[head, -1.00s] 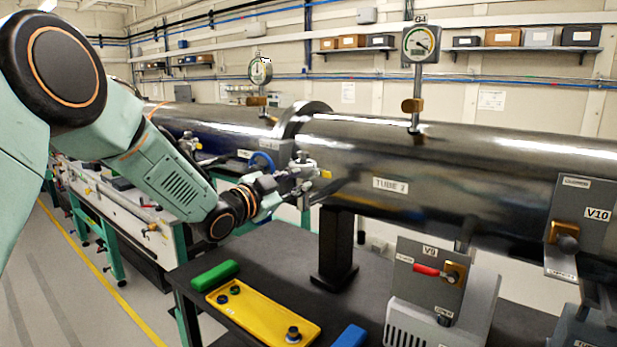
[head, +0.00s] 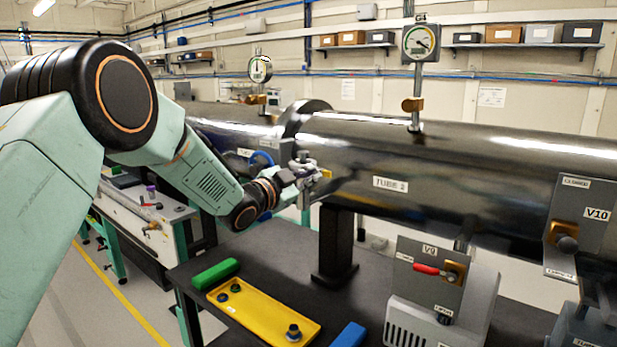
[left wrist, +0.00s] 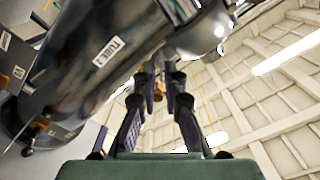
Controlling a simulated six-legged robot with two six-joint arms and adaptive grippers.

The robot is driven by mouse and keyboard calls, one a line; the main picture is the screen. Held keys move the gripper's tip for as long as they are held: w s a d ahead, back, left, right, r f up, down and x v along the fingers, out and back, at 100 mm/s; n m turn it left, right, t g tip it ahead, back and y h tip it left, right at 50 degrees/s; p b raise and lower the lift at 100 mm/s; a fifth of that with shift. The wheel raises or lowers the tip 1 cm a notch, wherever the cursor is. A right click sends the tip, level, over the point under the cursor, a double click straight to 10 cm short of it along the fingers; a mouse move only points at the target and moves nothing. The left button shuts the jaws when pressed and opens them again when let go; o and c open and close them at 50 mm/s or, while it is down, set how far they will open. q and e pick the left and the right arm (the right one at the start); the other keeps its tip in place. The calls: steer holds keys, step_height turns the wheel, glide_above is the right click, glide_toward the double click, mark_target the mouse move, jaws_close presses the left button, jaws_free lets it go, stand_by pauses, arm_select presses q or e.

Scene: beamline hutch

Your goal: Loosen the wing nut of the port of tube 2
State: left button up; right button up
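Tube 2 (head: 450,175) is a large dark shiny cylinder across the head view, with a "TUBE 2" label that also shows in the left wrist view (left wrist: 108,50). My left gripper (head: 312,172) is at the port area on the tube's near left end, beside a small brass-yellow part (head: 327,174). In the left wrist view my left gripper (left wrist: 163,72) has its two fingers apart. A small brass part (left wrist: 158,90) shows between them; whether they touch it is unclear. The wing nut's shape is too small to tell. My right gripper is not in view.
A dark bench below holds a yellow tray (head: 255,318) with several knobs, a green block (head: 215,273) and a blue block (head: 349,336). Valve panel V9 (head: 430,268) and panel V10 (head: 582,220) stand at right. A gauge (head: 419,43) rises above the tube.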

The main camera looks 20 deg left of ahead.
arm_select(q)
jaws_close()
steer(key=shift+a, duration=0.15)
steer(key=shift+s, duration=0.1)
steer(key=shift+f+n+p, duration=0.15)
steer(key=shift+n+p, duration=1.15)
steer(key=shift+n, duration=1.9)
steer(key=shift+f, duration=0.1)
jaws_free()
